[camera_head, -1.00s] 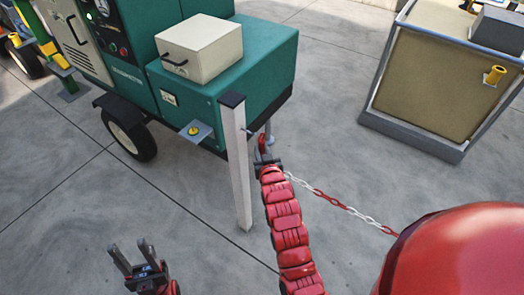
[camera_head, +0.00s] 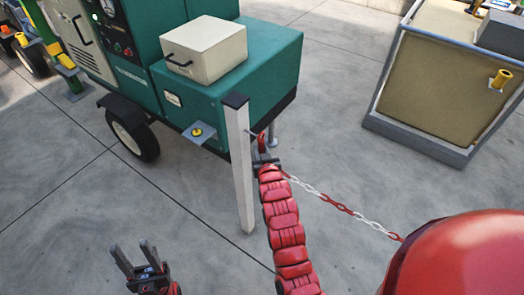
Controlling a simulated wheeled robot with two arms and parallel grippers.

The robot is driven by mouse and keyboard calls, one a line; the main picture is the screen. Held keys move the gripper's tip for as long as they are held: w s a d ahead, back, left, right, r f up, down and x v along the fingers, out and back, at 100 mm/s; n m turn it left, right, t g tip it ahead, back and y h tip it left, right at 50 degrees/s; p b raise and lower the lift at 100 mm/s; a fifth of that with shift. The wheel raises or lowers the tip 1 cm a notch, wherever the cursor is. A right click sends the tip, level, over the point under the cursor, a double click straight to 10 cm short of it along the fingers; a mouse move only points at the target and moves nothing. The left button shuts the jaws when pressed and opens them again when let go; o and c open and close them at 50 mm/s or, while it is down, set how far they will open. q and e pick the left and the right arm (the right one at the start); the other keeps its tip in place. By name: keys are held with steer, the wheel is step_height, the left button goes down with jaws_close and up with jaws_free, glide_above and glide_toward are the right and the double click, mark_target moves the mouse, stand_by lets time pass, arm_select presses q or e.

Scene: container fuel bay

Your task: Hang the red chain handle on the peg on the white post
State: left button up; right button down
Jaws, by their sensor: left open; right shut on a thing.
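The white post (camera_head: 240,170) stands upright in the middle, with a dark cap. A small peg (camera_head: 256,132) sticks out from its right side near the top. My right gripper (camera_head: 266,158), at the end of the red arm, is just right of the post and shut on the red chain handle (camera_head: 262,143), which shows only in part close to the peg. I cannot tell whether the handle touches the peg. A red and white chain (camera_head: 335,204) runs from there to the lower right. My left gripper (camera_head: 135,262) is open and empty, low at the left.
A green generator trailer (camera_head: 235,75) with a beige box (camera_head: 203,47) on top stands behind the post. A tan bin with grey edges (camera_head: 430,85) stands at the upper right. A large red rounded shape fills the lower right. The concrete floor between is clear.

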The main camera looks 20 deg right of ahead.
steer(key=shift+w+a, duration=0.1)
steer(key=shift+a, duration=0.05)
stand_by(0.4)
steer(key=shift+w+a+r+b, duration=0.1)
steer(key=shift+w+a+b, duration=0.8)
steer(key=shift+w, duration=0.2)
steer(key=shift+f, duration=0.3)
steer(key=shift+s+f+b, duration=0.15)
steer(key=shift+f+b, duration=0.25)
steer(key=shift+f, duration=0.15)
